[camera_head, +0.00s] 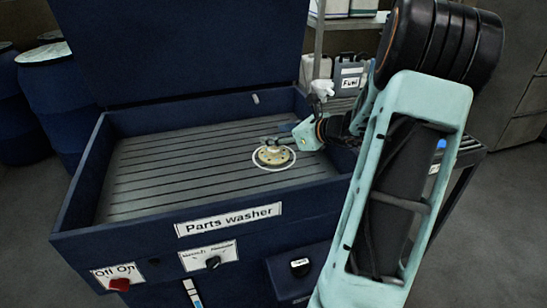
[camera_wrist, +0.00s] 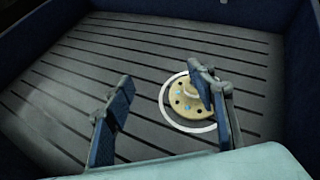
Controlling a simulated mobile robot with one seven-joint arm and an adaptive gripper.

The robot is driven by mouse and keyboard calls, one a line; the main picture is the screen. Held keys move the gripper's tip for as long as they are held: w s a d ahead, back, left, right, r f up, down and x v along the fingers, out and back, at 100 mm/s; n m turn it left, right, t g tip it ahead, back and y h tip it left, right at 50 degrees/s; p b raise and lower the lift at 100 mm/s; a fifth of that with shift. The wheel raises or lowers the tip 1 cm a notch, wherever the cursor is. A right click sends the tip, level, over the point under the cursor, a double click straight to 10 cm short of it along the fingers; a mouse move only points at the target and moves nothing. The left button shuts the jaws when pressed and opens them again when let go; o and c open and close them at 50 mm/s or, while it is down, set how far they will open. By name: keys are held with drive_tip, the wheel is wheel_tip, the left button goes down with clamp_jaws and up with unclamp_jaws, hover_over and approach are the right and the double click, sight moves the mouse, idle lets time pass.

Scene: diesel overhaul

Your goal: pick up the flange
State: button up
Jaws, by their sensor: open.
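The flange (camera_head: 273,157) is a round tan disc with a raised centre and several holes. It lies flat on the slatted floor of the parts washer, with a thin white ring around it. In the wrist view the flange (camera_wrist: 180,108) is right of centre, and my right finger covers part of it. My gripper (camera_head: 280,138) is above the washer floor, close to the flange. In the wrist view my gripper (camera_wrist: 160,77) is open, with empty space between its fingers. The flange appears mostly beneath the right finger rather than midway between them. The exact height gap cannot be told.
The parts washer (camera_head: 235,219) has raised dark blue walls around its basin and a tall lid at the back. The slatted floor (camera_head: 160,175) left of the flange is clear. A shelf with a fuel can (camera_head: 349,80) and a white spray bottle (camera_head: 321,89) stands behind.

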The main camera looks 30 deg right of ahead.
drive_tip(key=d+m+t+h, duration=0.1)
drive_tip(key=d+m, duration=0.2)
drive_tip(key=d, duration=0.2)
drive_tip(key=b, duration=0.2)
approach(278, 147)
drive_tip(key=x, duration=0.3)
drive_tip(key=shift+w+a+f, duration=0.15)
drive_tip(key=shift+w+f, duration=0.1)
drive_tip(key=shift+f, duration=0.2)
drive_tip(key=shift+b+x, duration=0.45)
drive_tip(key=shift+x, duration=3.1)
drive_tip(key=shift+r, duration=0.1)
drive_tip(key=shift+c, duration=0.5)
drive_tip(key=shift+r, duration=0.1)
clamp_jaws()
